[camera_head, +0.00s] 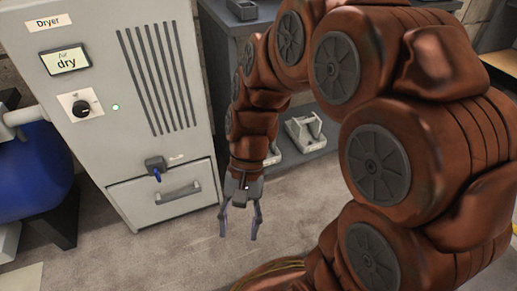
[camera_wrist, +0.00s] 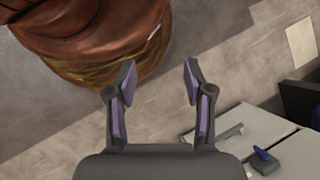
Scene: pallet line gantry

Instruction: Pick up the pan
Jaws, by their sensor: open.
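I cannot make out a loose pan in either view. A grey dryer (camera_head: 95,110) stands at the left in the head view, with a closed drawer-like front (camera_head: 140,198) at its bottom. That front has a grey handle (camera_head: 178,193), and a small valve with a blue lever (camera_head: 155,168) sits above it. My gripper (camera_head: 238,234) hangs fingers down, just right of the dryer's lower front, apart from it. In the wrist view my gripper (camera_wrist: 158,78) is open with nothing between its fingers; the handle (camera_wrist: 227,133) and the valve (camera_wrist: 264,160) show at lower right.
A blue tank (camera_head: 30,170) on a dark stand is left of the dryer. A grey shelf unit (camera_head: 215,55) with light grey parts (camera_head: 305,131) on its lower shelf stands behind my arm. The floor (camera_head: 190,250) in front of the dryer is clear.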

